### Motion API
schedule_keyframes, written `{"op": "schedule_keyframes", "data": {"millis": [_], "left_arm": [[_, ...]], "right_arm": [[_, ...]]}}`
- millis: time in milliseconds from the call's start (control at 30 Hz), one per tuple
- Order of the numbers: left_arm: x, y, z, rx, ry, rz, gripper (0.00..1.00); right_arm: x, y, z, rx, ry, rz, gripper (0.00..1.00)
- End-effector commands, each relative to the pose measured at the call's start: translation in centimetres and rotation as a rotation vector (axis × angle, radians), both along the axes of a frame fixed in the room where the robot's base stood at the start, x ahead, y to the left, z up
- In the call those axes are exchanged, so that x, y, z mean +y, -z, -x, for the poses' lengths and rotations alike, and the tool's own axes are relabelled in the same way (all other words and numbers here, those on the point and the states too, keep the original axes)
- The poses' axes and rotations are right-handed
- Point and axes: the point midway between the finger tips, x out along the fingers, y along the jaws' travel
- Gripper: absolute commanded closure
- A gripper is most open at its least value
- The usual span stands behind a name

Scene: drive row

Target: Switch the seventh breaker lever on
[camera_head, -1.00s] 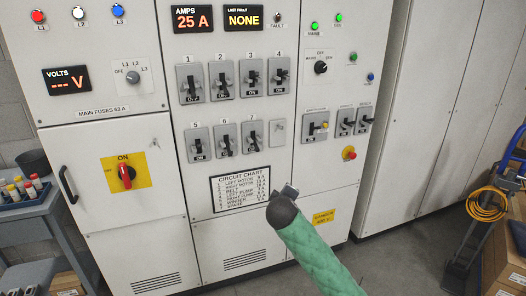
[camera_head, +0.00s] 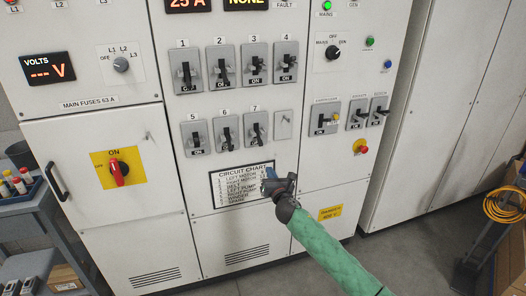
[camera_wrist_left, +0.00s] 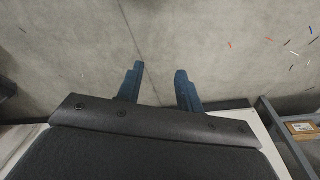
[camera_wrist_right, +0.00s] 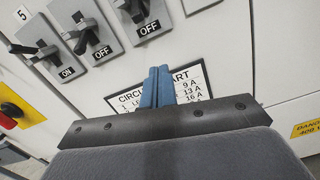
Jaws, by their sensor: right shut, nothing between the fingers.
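The seventh breaker (camera_head: 257,128) is a grey plate with a black lever, at the right end of the lower numbered row. In the right wrist view its lever (camera_wrist_right: 136,9) is at the top, cut by the edge, above an OFF label. Breaker 6 (camera_wrist_right: 92,33) beside it also reads OFF, and breaker 5 (camera_wrist_right: 40,50) reads ON. My right gripper (camera_head: 276,184) is shut and empty, below breaker 7 and in front of the circuit chart's right part. It also shows in the right wrist view (camera_wrist_right: 159,86). My left gripper (camera_wrist_left: 160,80) is open and empty above the floor.
The circuit chart (camera_head: 228,189) is partly hidden by my right gripper. Breakers 1 to 4 form the row above. A red main switch (camera_head: 118,170) is at left, a red button (camera_head: 360,147) at right. A cart (camera_head: 62,240) stands at lower left.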

Motion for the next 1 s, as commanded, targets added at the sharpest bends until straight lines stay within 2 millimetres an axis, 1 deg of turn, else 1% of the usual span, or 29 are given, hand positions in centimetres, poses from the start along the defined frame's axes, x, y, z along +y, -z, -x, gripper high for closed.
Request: {"op": "schedule_keyframes", "data": {"millis": [100, 267, 700, 867, 1000], "left_arm": [[0.0, 0.0, -0.2, -0.008, -0.001, 0.002, 0.64], [0.0, 0.0, -0.2, -0.009, -0.002, 0.002, 0.64], [0.0, 0.0, -0.2, -0.009, -0.002, 0.002, 0.64], [0.1, 0.9, -0.1, -0.008, -0.002, 0.001, 0.64], [0.2, 2.7, 0.2, -0.005, -0.002, -0.003, 0.64]], "right_arm": [[0.5, -0.2, 0.2, -0.041, -0.02, 0.097, 1.0], [0.6, -0.2, 0.2, -0.064, -0.015, 0.17, 1.0], [0.6, -0.3, 0.1, -0.068, -0.012, 0.182, 1.0], [1.0, -0.6, -1.1, -0.068, -0.01, 0.182, 1.0], [1.6, -0.8, -3.0, -0.067, -0.01, 0.18, 1.0]]}}
